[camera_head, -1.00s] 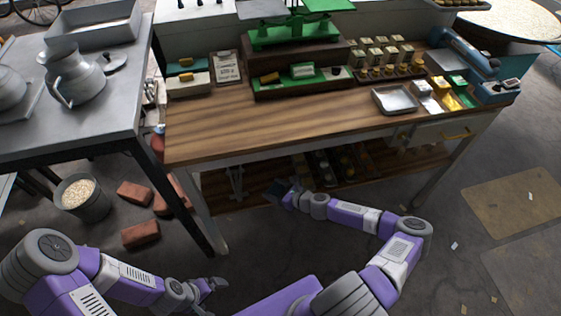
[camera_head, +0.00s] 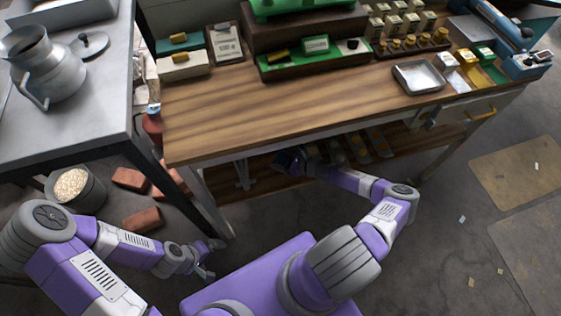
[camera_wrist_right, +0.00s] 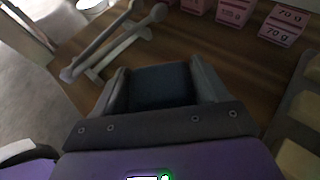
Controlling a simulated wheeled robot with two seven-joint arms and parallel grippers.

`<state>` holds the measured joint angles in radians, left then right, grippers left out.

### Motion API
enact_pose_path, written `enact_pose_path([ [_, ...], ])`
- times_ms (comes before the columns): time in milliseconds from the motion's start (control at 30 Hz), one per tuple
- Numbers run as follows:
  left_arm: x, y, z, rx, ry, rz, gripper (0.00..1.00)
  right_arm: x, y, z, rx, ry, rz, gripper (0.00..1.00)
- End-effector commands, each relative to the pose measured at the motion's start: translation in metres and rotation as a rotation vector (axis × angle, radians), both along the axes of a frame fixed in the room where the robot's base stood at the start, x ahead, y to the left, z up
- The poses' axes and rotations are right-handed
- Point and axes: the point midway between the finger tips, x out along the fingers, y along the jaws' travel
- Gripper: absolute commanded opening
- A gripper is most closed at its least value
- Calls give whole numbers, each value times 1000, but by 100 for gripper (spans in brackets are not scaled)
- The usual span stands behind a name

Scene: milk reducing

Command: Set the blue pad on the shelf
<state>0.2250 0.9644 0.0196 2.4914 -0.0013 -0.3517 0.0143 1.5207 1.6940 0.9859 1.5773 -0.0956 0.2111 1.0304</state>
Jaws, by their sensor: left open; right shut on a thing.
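The dark blue pad (camera_wrist_right: 160,86) is between the fingers of my right gripper (camera_wrist_right: 162,90) in the right wrist view. In the head view my right gripper (camera_head: 303,160) reaches under the tabletop, and the dark pad (camera_head: 287,160) shows at its tip. The wooden lower shelf (camera_head: 222,185) runs under the workbench; its brown boards (camera_wrist_right: 240,78) lie below the pad in the wrist view. I cannot tell whether the pad touches the shelf. My left gripper (camera_head: 208,262) is open and empty, low beside the left bench leg.
On the shelf, a grey metal frame (camera_wrist_right: 115,42) lies left of the pad, and several pink boxes labelled "70 g" (camera_wrist_right: 283,24) stand beyond it. The tabletop edge (camera_head: 310,138) is above my right arm. Bricks (camera_head: 140,221) and a bucket (camera_head: 88,198) are on the floor at left.

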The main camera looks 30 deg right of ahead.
Motion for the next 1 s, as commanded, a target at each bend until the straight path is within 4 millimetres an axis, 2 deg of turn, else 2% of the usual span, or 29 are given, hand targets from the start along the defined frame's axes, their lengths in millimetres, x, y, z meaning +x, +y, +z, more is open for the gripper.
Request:
enact_pose_path([
  [167,0,0,-7,0,-1,0,98,0,0,-14,1,0,0,39],
  [333,0,0,-18,0,-1,0,98,0,1,-40,2,0,-1,39],
  [700,0,0,-20,0,-1,0,98,0,0,-44,1,-1,1,39],
  [733,0,0,-20,0,-1,0,98,0,0,-44,0,0,1,74],
  [900,0,0,-19,0,-1,0,98,0,0,-43,0,0,1,98],
  [1000,0,0,-19,0,-1,0,98,0,0,-43,0,0,1,98],
])
